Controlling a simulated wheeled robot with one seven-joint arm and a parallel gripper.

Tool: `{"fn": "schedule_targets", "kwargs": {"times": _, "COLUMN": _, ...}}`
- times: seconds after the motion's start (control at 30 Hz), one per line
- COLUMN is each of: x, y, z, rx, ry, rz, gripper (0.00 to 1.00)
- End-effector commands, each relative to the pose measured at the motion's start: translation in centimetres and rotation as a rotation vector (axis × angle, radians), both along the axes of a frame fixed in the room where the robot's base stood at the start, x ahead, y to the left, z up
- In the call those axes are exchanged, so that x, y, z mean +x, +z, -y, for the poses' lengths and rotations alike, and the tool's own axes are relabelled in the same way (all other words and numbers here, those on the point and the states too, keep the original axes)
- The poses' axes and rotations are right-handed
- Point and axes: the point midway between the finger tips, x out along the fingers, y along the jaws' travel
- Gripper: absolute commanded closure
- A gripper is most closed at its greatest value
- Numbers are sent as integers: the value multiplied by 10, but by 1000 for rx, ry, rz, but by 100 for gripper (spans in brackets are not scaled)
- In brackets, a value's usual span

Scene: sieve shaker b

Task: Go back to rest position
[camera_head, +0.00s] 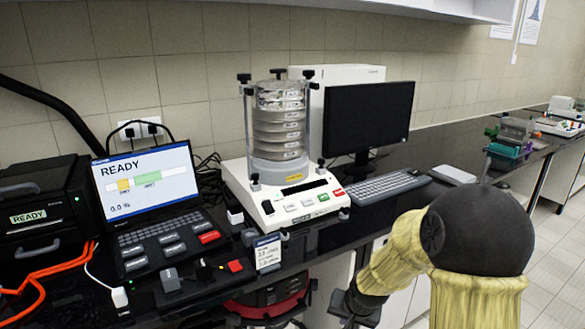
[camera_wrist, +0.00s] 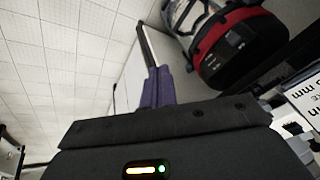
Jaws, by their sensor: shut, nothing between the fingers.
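My gripper shows in the wrist view, its two purple fingers (camera_wrist: 157,86) pressed together and empty. In the head view my arm, with its beige cover and dark elbow, fills the lower right. Its dark wrist end is low in front of the bench, and the fingers cannot be made out there. The sieve shaker (camera_head: 293,207) stands on the black bench with a clamped stack of round sieves (camera_head: 280,135) on it. My gripper is apart from the shaker and touches nothing that I can see.
A black monitor (camera_head: 368,118) and keyboard (camera_head: 375,188) are right of the shaker. A READY screen (camera_head: 148,180) and a dark box (camera_head: 40,205) are on the left. A red and black object (camera_head: 270,303) sits below the bench edge; a similar one (camera_wrist: 240,48) shows in the wrist view.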

Motion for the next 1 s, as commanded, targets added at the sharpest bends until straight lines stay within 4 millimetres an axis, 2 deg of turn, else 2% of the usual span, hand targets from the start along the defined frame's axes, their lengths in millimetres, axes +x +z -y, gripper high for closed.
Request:
{"fn": "schedule_targets", "kwargs": {"times": 0.1, "x": -42, "y": 21, "z": 8, "rx": -79, "ry": 83, "rz": -35, "gripper": 100}}
{"fn": "schedule_targets", "kwargs": {"times": 0.2, "x": -73, "y": 32, "z": 13, "rx": -122, "ry": 144, "rz": -64, "gripper": 100}}
{"fn": "schedule_targets", "kwargs": {"times": 0.6, "x": -163, "y": 54, "z": 21, "rx": -179, "ry": 312, "rz": -142, "gripper": 100}}
{"fn": "schedule_targets", "kwargs": {"times": 0.63, "x": -161, "y": 64, "z": 21, "rx": -179, "ry": 311, "rz": -143, "gripper": 100}}
{"fn": "schedule_targets", "kwargs": {"times": 0.87, "x": -159, "y": 99, "z": 21, "rx": -179, "ry": 307, "rz": -143, "gripper": 100}}
{"fn": "schedule_targets", "kwargs": {"times": 1.0, "x": -159, "y": 125, "z": 21, "rx": -178, "ry": 306, "rz": -142, "gripper": 100}}
